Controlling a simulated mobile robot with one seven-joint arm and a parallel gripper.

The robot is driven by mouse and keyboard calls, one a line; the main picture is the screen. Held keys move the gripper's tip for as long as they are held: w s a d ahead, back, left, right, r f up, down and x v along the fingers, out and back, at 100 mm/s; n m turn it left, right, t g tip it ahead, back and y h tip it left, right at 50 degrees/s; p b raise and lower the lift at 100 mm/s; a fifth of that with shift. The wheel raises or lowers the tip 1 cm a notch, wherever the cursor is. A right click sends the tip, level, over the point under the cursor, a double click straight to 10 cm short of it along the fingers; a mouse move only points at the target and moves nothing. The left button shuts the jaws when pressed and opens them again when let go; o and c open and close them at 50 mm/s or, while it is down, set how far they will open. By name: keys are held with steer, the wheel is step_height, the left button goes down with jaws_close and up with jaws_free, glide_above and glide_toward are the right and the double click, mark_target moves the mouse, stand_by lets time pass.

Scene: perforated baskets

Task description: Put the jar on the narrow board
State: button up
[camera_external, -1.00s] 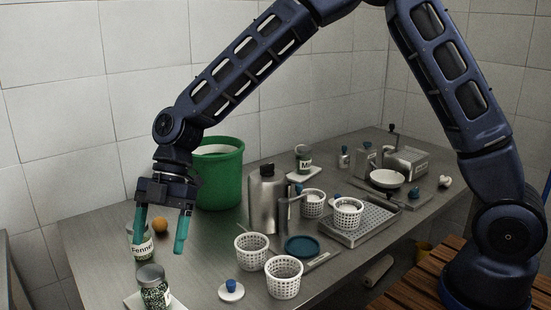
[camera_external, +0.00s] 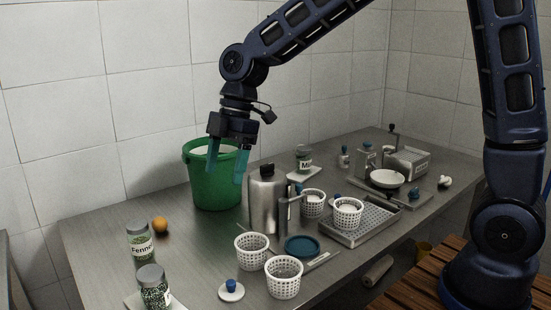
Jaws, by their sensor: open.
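A glass jar with a grey lid and a label reading roughly "Fennel" (camera_external: 139,245) stands upright at the left of the steel table. A second grey-lidded jar (camera_external: 154,288) stands just in front of it on a pale board (camera_external: 133,301), partly cut off by the frame. A third labelled jar (camera_external: 303,159) stands on another pale board (camera_external: 293,175) at the back. I cannot tell which board is the narrow one. My gripper (camera_external: 227,165) is open and empty, pointing down in front of the green bucket, away from the jars.
The green bucket (camera_external: 213,188) and a metal flask (camera_external: 265,204) stand below and beside my gripper. White perforated baskets (camera_external: 284,280), a blue dish (camera_external: 301,246) and a perforated tray (camera_external: 360,228) crowd the middle. An orange ball (camera_external: 160,225) lies behind the Fennel jar.

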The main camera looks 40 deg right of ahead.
steer(key=s+d+r+m+t+h, duration=0.1)
steer(key=s+d+r+m, duration=0.2)
steer(key=d, duration=0.4)
steer(key=s+d+r+m+t, duration=0.1)
steer(key=s+d+r+m, duration=0.15)
steer(key=d, duration=0.55)
steer(key=s+d+r+m+t+h, duration=0.1)
steer(key=s+d+r+m, duration=0.1)
steer(key=d+r+m, duration=0.35)
steer(key=s+d+m+t+h, duration=0.1)
steer(key=s+d+m+t, duration=0.1)
steer(key=s+d+m, duration=0.6)
steer(key=s+d, duration=0.6)
steer(key=d, duration=0.2)
steer(key=shift+f+h, duration=0.15)
steer(key=shift+h, duration=0.25)
